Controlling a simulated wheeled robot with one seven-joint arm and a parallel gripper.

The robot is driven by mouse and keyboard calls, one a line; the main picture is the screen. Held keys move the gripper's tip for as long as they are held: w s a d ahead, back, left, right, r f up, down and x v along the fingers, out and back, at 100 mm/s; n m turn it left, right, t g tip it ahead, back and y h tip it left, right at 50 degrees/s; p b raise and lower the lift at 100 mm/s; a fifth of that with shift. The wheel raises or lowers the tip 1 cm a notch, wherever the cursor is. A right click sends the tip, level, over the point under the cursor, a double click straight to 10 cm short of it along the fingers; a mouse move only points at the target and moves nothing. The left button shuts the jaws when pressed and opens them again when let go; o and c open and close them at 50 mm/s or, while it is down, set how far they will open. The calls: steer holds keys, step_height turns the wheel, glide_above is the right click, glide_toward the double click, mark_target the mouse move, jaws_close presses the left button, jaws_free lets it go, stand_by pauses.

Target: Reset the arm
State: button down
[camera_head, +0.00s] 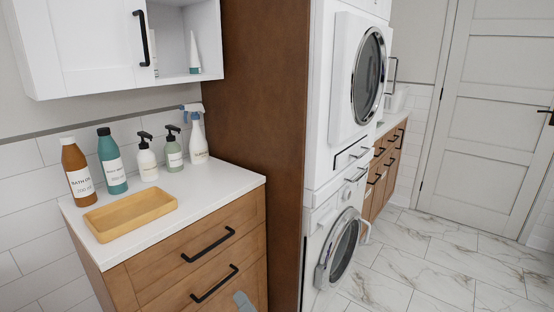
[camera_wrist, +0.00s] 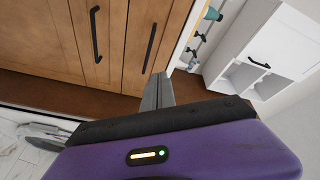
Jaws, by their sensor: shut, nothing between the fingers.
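My gripper (camera_wrist: 157,90) shows in the wrist view as grey fingers held together, with nothing between them. In the head view, a small grey-blue tip of my gripper (camera_head: 243,302) shows at the bottom edge, in front of the wooden drawers (camera_head: 205,262). The purple and black body of my wrist fills the lower part of the wrist view. Most of my arm is out of the head view.
A white counter (camera_head: 225,180) holds a yellow tray (camera_head: 130,213) and several bottles. A stacked washer (camera_head: 335,245) and dryer (camera_head: 362,75) stand right. Marble floor (camera_head: 430,260) is clear towards the door (camera_head: 490,110).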

steer(key=s+d+n+t+h+p, duration=0.2)
steer(key=s+d+n+h+p, duration=0.3)
steer(key=s+d, duration=1.2)
steer(key=s+d+r+g+h+p, duration=0.1)
steer(key=s+d+r, duration=0.3)
steer(key=s, duration=0.8)
steer(key=s+d+r+g+h+p, duration=0.2)
steer(key=s+d+r+h+p, duration=0.2)
steer(key=s, duration=0.8)
steer(key=shift+s+d+r+n, duration=0.2)
steer(key=shift+d+r+n, duration=0.15)
steer(key=shift+d, duration=0.7)
